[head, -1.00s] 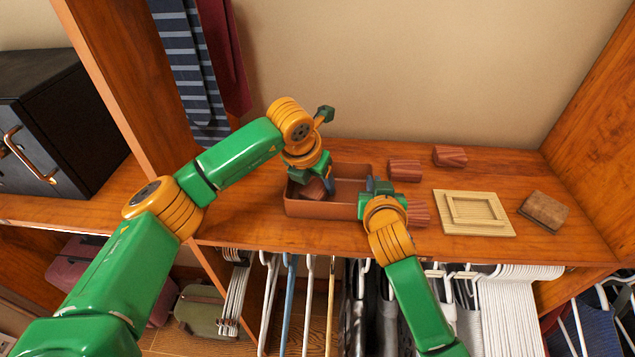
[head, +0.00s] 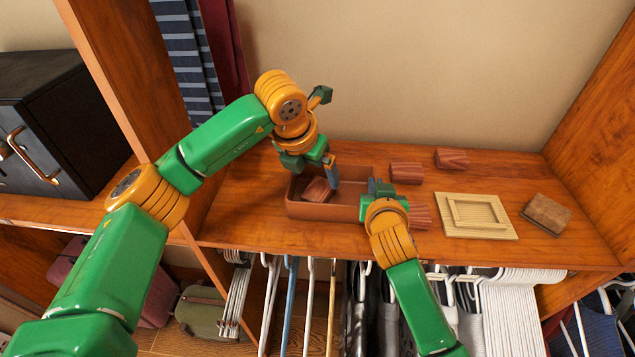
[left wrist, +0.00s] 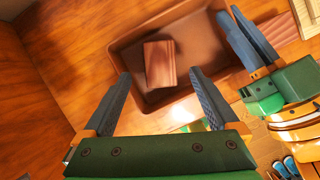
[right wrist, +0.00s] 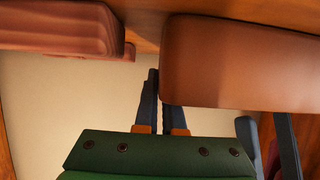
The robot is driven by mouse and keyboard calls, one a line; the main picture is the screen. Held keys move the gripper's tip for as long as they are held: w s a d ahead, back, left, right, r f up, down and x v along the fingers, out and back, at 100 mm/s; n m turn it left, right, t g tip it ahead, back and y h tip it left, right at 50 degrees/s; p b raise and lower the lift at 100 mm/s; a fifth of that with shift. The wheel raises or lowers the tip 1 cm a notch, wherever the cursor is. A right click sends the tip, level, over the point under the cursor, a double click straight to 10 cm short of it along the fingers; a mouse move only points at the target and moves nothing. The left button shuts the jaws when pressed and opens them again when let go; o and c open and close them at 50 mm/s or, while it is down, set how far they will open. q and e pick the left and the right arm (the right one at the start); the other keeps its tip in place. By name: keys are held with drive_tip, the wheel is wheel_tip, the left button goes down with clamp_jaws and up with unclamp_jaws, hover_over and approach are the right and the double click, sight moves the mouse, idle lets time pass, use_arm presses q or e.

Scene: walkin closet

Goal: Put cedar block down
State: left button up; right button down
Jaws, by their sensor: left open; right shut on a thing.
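A reddish cedar block (head: 318,189) lies inside the brown tray (head: 330,212), toward its left side; the left wrist view shows the block (left wrist: 160,64) flat on the tray floor, clear of the walls. My left gripper (head: 320,172) is open and empty above it, with its fingers (left wrist: 160,78) spread apart. My right gripper (head: 374,187) is shut on the tray's right wall; in the right wrist view its fingers (right wrist: 155,95) are close together at the tray's end (right wrist: 240,62).
More cedar blocks (head: 407,173) (head: 452,158) (head: 420,216) stand on the shelf right of the tray. Beyond are a pale wooden frame (head: 478,215) and a brown block (head: 547,213). A wooden upright (head: 135,90) stands left; hangers (head: 310,300) hang below the shelf edge.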

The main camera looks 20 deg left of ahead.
use_arm(q)
drive_tip(key=v, duration=0.6)
drive_tip(key=shift+s+r, duration=0.1)
drive_tip(key=shift+r, duration=0.05)
use_arm(e)
drive_tip(key=c, duration=0.9)
unclamp_jaws()
drive_tip(key=shift+c, duration=0.2)
